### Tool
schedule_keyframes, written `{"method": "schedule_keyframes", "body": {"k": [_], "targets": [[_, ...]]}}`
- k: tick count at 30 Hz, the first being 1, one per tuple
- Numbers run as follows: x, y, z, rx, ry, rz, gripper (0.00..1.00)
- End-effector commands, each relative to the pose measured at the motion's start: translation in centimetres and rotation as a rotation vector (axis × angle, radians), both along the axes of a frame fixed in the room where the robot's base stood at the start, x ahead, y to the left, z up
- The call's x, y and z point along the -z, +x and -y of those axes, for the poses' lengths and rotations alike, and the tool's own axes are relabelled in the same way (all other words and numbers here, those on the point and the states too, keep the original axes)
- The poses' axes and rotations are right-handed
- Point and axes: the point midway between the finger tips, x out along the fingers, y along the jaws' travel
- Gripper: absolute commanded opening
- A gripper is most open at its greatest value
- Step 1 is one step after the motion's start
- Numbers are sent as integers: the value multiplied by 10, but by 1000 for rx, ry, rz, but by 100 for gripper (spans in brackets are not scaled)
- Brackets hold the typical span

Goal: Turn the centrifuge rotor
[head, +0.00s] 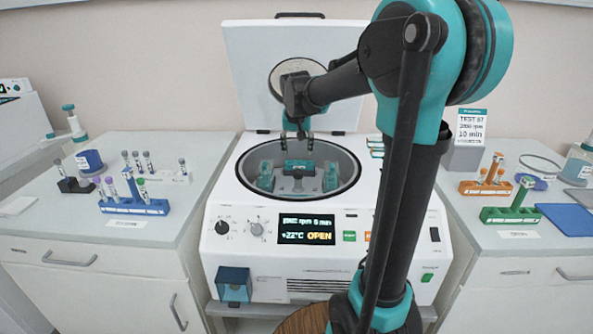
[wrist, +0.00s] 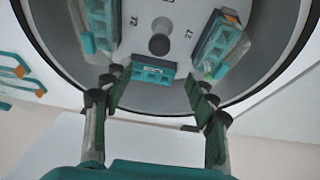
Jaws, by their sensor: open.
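The centrifuge (head: 330,215) stands open with its lid (head: 245,70) raised; its display reads OPEN. Its rotor (head: 297,186) sits in the round bowl and carries several teal buckets. The rear bucket (head: 299,167) is below my gripper (head: 297,139); the left bucket (head: 265,178) and right bucket (head: 331,178) are clear of it. In the wrist view my gripper (wrist: 156,86) is open and empty, its fingers spread to either side of the small teal bucket (wrist: 153,73). The rotor hub (wrist: 159,44) shows beyond.
The left bench (head: 130,240) holds a blue tube rack (head: 133,207) and other tubes. The right bench holds an orange rack (head: 486,188), a green rack (head: 510,215) and a blue mat (head: 567,218). The bowl rim (head: 353,160) surrounds the rotor, and the raised lid stands behind my gripper.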

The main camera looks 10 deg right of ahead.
Motion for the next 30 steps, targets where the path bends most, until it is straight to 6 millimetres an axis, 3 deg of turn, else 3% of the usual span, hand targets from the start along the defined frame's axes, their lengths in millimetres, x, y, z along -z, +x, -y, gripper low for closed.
{"method": "schedule_keyframes", "body": {"k": [15, 21, 30], "targets": [[92, 37, 8, 0, 0, 0, 58], [110, 45, 9, 0, 0, 0, 58], [116, 46, 10, 0, 0, 0, 58]]}}
